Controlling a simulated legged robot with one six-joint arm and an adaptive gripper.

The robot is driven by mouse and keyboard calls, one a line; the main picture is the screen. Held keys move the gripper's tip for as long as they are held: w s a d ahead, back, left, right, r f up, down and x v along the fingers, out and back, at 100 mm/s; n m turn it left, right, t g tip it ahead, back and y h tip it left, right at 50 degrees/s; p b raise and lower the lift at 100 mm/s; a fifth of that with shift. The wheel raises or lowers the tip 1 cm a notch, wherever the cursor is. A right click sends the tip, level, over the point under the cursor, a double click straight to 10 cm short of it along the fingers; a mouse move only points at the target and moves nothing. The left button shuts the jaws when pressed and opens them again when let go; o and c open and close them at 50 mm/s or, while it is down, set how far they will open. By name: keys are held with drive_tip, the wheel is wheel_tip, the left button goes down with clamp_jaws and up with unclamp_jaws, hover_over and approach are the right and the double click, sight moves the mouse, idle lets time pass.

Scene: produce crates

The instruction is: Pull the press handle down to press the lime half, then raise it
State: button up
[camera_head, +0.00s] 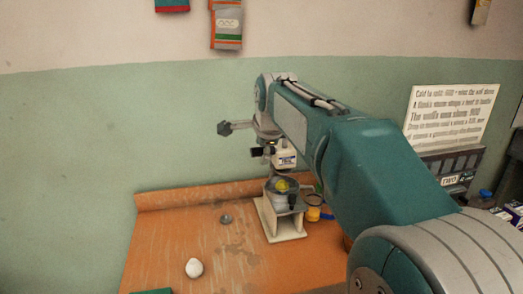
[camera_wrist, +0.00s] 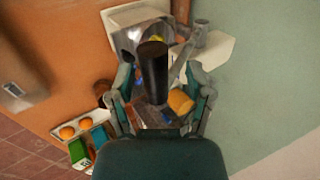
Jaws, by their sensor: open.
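The press has a pale stand (camera_head: 286,226) on the orange table below my gripper (camera_head: 282,178). In the wrist view the press (camera_wrist: 128,38) is a grey metal body on a white base. Its dark round handle (camera_wrist: 153,72) points up toward the camera, between the open fingers of my gripper (camera_wrist: 160,88). I see no clear contact between fingers and handle. A yellow-green piece (camera_head: 282,186), probably the lime half, shows at the top of the press; a bit of yellow (camera_wrist: 157,39) shows behind the handle in the wrist view. The fingers are hard to make out in the head view.
A yellow cup (camera_head: 314,212) stands close right of the press. A small grey dish (camera_head: 226,218) and a white rounded item (camera_head: 194,267) lie to the left. The wrist view shows orange fruits (camera_wrist: 76,128) and a green carton (camera_wrist: 82,152). The table's left part is mostly clear.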

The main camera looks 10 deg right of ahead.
drive_tip(key=v, duration=1.1)
drive_tip(key=shift+s+r, duration=0.1)
drive_tip(key=shift+s, duration=0.05)
